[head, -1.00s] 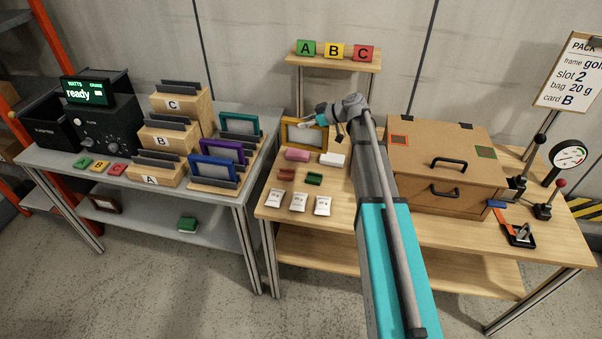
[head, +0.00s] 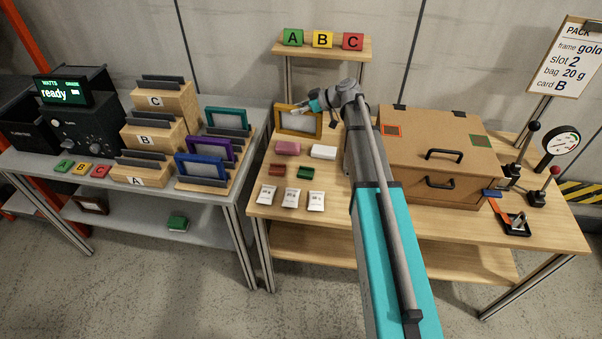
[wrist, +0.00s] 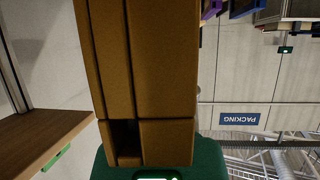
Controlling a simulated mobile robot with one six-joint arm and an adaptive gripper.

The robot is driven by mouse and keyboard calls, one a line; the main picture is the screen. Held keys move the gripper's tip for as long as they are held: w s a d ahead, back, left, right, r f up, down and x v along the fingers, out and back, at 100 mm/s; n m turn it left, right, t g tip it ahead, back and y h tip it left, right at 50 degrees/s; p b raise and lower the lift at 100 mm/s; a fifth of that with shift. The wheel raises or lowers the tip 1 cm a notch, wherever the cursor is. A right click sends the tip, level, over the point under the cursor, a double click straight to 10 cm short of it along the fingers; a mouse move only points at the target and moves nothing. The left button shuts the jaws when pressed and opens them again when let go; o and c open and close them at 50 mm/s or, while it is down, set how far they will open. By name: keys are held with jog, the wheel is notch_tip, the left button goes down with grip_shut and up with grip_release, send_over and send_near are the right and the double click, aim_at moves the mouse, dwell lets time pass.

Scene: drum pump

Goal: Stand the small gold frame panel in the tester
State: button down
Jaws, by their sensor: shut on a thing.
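The gold frame panel (head: 298,122) is upright at the back left of the wooden table, with a pale centre. My gripper (head: 296,109) is shut on its top edge. Whether its lower edge clears the table is hard to tell. In the wrist view a large gold-brown surface (wrist: 150,60), apparently the panel close up, fills the middle; the fingertips cannot be made out. The tester (head: 85,125) is a black box on the grey bench at the left, with a green display (head: 63,91) reading "ready".
Blue, purple and teal frames (head: 226,116) stand in racks at the bench's right side, beside wooden card holders (head: 155,137). Pink (head: 288,148) and white (head: 323,152) blocks and several bags (head: 291,198) lie in front of the panel. A brown box (head: 440,135) stands right of my arm.

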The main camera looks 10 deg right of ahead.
aim_at(303, 134)
jog(key=s+f+n+g+b, duration=0.1)
jog(key=s, duration=1.5)
jog(key=shift+d+f+y+b, duration=0.2)
jog(key=shift+f+y+b, duration=0.1)
jog(key=shift+y, duration=0.1)
jog(key=shift+w, duration=0.15)
jog(key=w+f+b, duration=0.1)
jog(key=w, duration=0.2)
jog(key=w+f+b, duration=0.2)
jog(key=w, duration=0.1)
jog(key=w+f+b, duration=0.1)
jog(key=w, duration=0.2)
jog(key=shift+w+d+f, duration=0.1)
jog(key=shift+w+f, duration=0.05)
jog(key=shift+f, duration=0.05)
jog(key=w+f+b, duration=0.3)
jog(key=f+b, duration=0.1)
jog(key=b, duration=0.1)
jog(key=shift+w+f, duration=0.3)
jog(key=shift+w, duration=0.1)
jog(key=shift+w+f+b, duration=0.2)
jog(key=shift+f+b, duration=0.8)
jog(key=shift+b, duration=0.05)
jog(key=shift+w+f+b, duration=0.2)
jog(key=shift+f+b, duration=0.8)
